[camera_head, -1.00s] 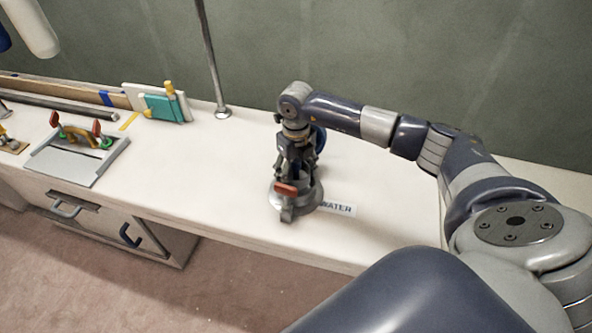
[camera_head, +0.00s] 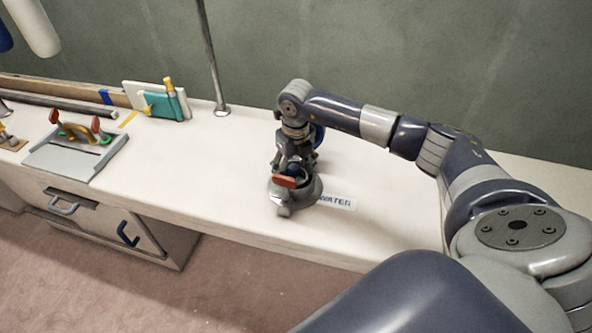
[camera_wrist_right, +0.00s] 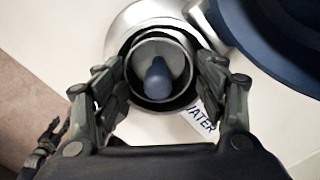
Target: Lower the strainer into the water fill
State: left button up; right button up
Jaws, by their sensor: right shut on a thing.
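The water fill (camera_head: 311,190) is a round grey fitting on the white bench, with a "WATER" label (camera_head: 337,202) beside it. My right gripper (camera_head: 291,165) points down over it. In the right wrist view, its two fingers (camera_wrist_right: 160,76) are shut on the strainer, a round grey cup (camera_wrist_right: 148,53) with a blue knob (camera_wrist_right: 157,80). The strainer lines up with the fill's dark round opening; its depth in it cannot be told. The blue cap (camera_wrist_right: 285,35) stands to the upper right in the wrist view. My left gripper is not in view in the head view.
A grey tray with red-knobbed tools (camera_head: 75,155) lies at the left. The bench right of the label is clear.

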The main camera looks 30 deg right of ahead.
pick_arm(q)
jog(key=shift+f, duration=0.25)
pick_arm(e)
jog(key=f, duration=0.1)
jog(key=s+f, duration=0.1)
jog(key=f, duration=0.1)
jog(key=shift+s+a+f, duration=0.1)
jog(key=shift+s+a, duration=0.15)
jog(key=o, duration=1.7)
jog(key=shift+w+f, duration=0.1)
jog(key=shift+w, duration=0.05)
jog(key=shift+o, duration=0.7)
jog(key=shift+w+f+g, duration=0.3)
jog(key=shift+w+f, duration=0.05)
jog(key=shift+f, duration=0.05)
jog(key=shift+w+d+f, duration=0.1)
jog(key=shift+w+d, duration=0.05)
jog(key=shift+w, duration=0.15)
jog(key=shift+d+r, duration=0.1)
jog(key=shift+r, duration=0.35)
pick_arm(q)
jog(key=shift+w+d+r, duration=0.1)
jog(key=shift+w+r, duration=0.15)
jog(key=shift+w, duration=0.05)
pick_arm(e)
jog(key=r, duration=0.7)
jog(key=shift+w+r, duration=0.2)
jog(key=shift+r, duration=0.15)
